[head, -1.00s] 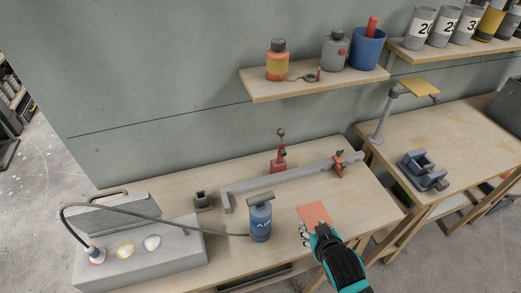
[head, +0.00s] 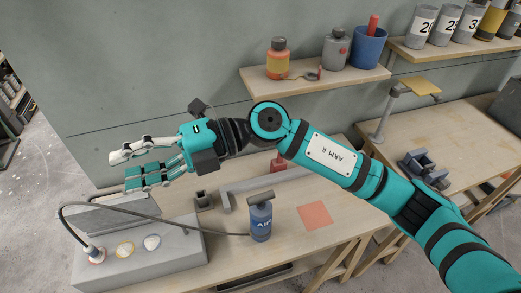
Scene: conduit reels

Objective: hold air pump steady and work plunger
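The air pump (head: 261,222) is a blue cylinder marked "AIR" with a grey T-shaped plunger handle (head: 260,197) on top. It stands upright near the front of the workbench. A dark hose (head: 150,213) runs from it to a fitting on a grey box (head: 150,264) at the left. My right gripper (head: 122,167) reaches across from the right, high and to the left of the pump, over the grey box and bench. Its fingers are spread apart with nothing between them. It does not touch the pump. My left gripper is not in view.
An orange-red square (head: 314,214) lies on the workbench (head: 345,200) right of the pump. A shelf (head: 350,82) with containers hangs above. A second bench (head: 455,130) stands at right.

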